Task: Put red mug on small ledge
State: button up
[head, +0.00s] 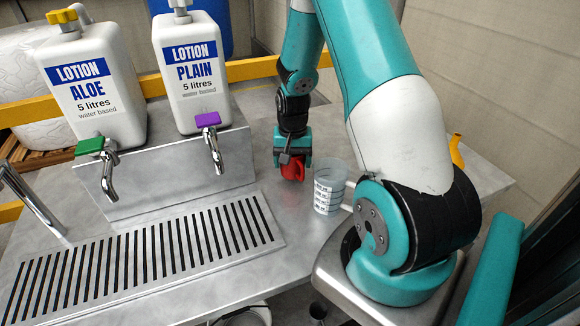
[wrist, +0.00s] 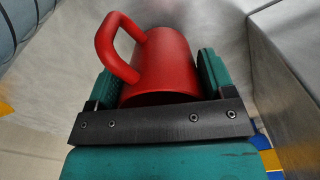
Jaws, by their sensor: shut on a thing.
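A red mug (head: 292,171) is between the fingers of my gripper (head: 293,152), over the metal counter to the right of the raised dispenser stand. In the wrist view the mug (wrist: 166,62) fills the space between the two teal finger pads, with its handle up and to the left. My gripper (wrist: 160,85) is shut on the mug body. In the head view the gripper hides most of the mug, and I cannot tell if it touches the counter. The raised metal step (head: 185,170) under the lotion jugs is the only ledge-like surface I see.
A clear measuring beaker (head: 329,187) stands just right of the mug. Lotion jugs labelled Aloe (head: 92,85) and Plain (head: 193,70) stand on the step, with taps in front. A slotted drain grate (head: 145,262) lies before them. A yellow rail (head: 250,69) runs behind.

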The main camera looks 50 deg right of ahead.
jog(key=shift+f, duration=1.05)
jog(key=shift+f, duration=0.15)
jog(key=o, duration=1)
